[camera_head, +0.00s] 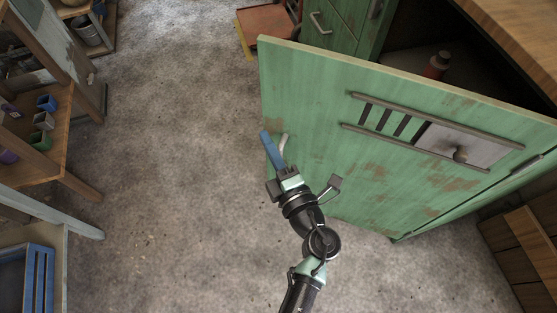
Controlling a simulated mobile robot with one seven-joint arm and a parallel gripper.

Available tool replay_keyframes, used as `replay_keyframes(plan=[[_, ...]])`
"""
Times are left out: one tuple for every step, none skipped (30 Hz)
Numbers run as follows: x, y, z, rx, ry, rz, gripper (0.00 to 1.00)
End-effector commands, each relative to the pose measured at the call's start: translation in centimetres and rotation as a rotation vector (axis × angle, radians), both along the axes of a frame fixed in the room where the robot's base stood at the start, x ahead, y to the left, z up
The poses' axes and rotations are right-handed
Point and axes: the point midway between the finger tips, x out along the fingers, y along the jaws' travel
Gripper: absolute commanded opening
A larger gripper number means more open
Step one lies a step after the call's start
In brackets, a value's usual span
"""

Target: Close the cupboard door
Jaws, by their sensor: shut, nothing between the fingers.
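The cupboard door (330,110) is a worn green panel with rusty patches, a barred metal rack and a grey plate with a knob (460,154). It stands open, swung out from the cupboard at the upper right, and the dark inside (420,45) shows behind it. My gripper (273,147) is in front of the outer face of the door, near its free left edge. Its fingers, one blue and one pale, point up in the picture. The gripper is shut and empty. I cannot tell whether it touches the door.
A red-brown bottle (437,65) stands inside the cupboard. Green drawers (335,22) and a reddish box (268,30) are beyond the door. Wooden shelves (40,130) and a blue crate (38,275) line the left. The carpeted floor between is clear.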

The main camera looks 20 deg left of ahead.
Motion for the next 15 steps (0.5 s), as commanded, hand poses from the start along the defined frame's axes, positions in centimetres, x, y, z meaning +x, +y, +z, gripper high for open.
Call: replay_keyframes(plan=[[0.9, 0.9, -0.2, 0.0, -0.003, 0.004, 0.0], [1.4, 1.2, -0.2, -0.001, -0.003, 0.003, 0.0], [2.0, 1.8, -0.2, -0.001, -0.003, 0.003, 0.0], [2.5, 1.6, -0.2, 0.0, -0.003, -0.001, 0.0], [3.0, 1.4, -0.2, 0.0, -0.004, -0.002, 0.0], [3.6, 1.4, -0.2, -0.001, -0.003, -0.001, 0.0], [4.0, 1.4, -0.2, 0.0, -0.003, -0.001, 0.0], [4.3, 1.4, -0.2, -0.001, -0.002, 0.0, 0.0], [4.7, 1.4, -0.1, 0.001, -0.002, 0.0, 0.0], [4.9, 1.4, -0.2, 0.0, -0.001, 0.0, 0.0], [5.1, 1.4, -0.2, 0.0, -0.001, 0.0, 0.0], [5.4, 1.3, -0.1, 0.0, -0.001, 0.0, 0.0], [5.5, 1.3, -0.1, 0.0, -0.001, 0.0, 0.0], [5.6, 1.3, -0.1, 0.001, -0.001, 0.0, 0.0], [5.7, 1.3, 0.0, 0.0, 0.0, -0.001, 0.0]])
